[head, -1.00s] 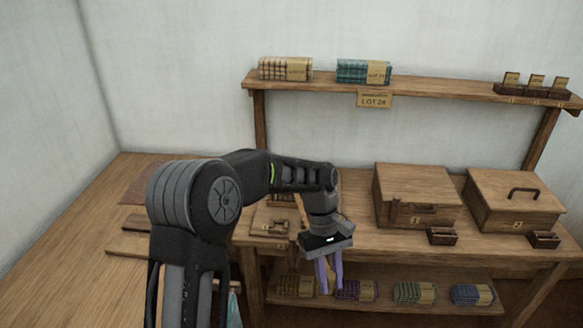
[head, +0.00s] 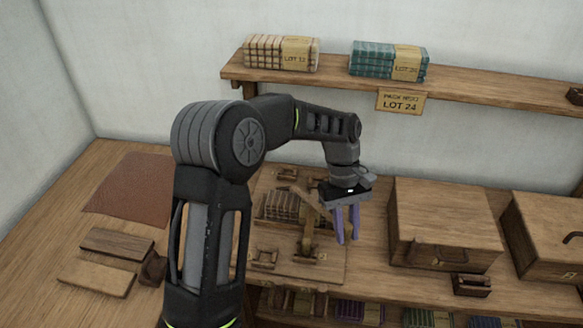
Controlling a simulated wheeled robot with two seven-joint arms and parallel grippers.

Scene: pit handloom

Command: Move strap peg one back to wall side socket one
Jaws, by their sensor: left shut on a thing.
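My left gripper (head: 346,226), with purple fingers, hangs pointing down over the right edge of a wooden board on the bench. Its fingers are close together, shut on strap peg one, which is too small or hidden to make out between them. The board (head: 330,272) carries a folded checked cloth bundle (head: 282,206), a brown strap (head: 306,238) and small wooden socket-like blocks, one of them at the front left (head: 264,258). I cannot tell which one is wall side socket one. My right gripper is not in view.
A lidded wooden box (head: 443,215) stands right of the gripper, with a small wooden holder (head: 472,285) before it. A shelf (head: 330,84) with cloth bundles runs above. Wooden slats (head: 96,278) and a brown mat (head: 132,188) lie at left.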

